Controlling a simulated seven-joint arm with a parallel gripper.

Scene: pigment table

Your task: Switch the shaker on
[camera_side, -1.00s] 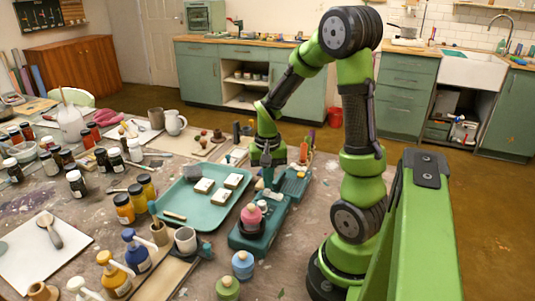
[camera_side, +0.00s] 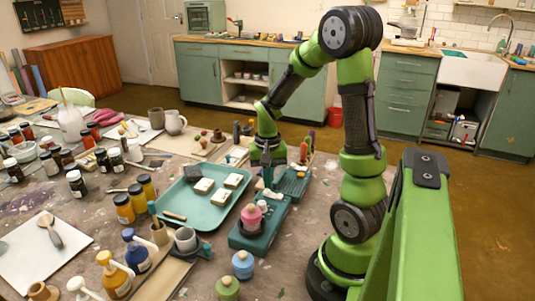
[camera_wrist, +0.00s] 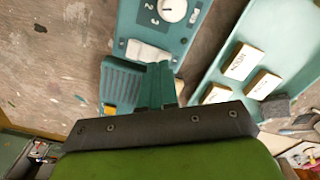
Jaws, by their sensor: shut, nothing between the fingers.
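The shaker (camera_side: 270,228) is a teal box on the table with a pink-capped bottle (camera_side: 251,214) on it in the side view. In the wrist view, its top panel (camera_wrist: 187,40) shows a white dial (camera_wrist: 172,10) with numbers and a white rocker switch (camera_wrist: 148,51) at the near end. My gripper (camera_wrist: 158,66) has its teal fingers shut, with nothing between them. The tips lie just at the near edge of the switch in the wrist view; I cannot tell whether they touch it. In the side view my gripper (camera_side: 267,180) points down over the shaker's far end.
A teal tray (camera_side: 207,215) with white labelled blocks lies left of the shaker. A ridged teal rack (camera_side: 292,183) stands close at the right. Jars and bottles crowd the table's left.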

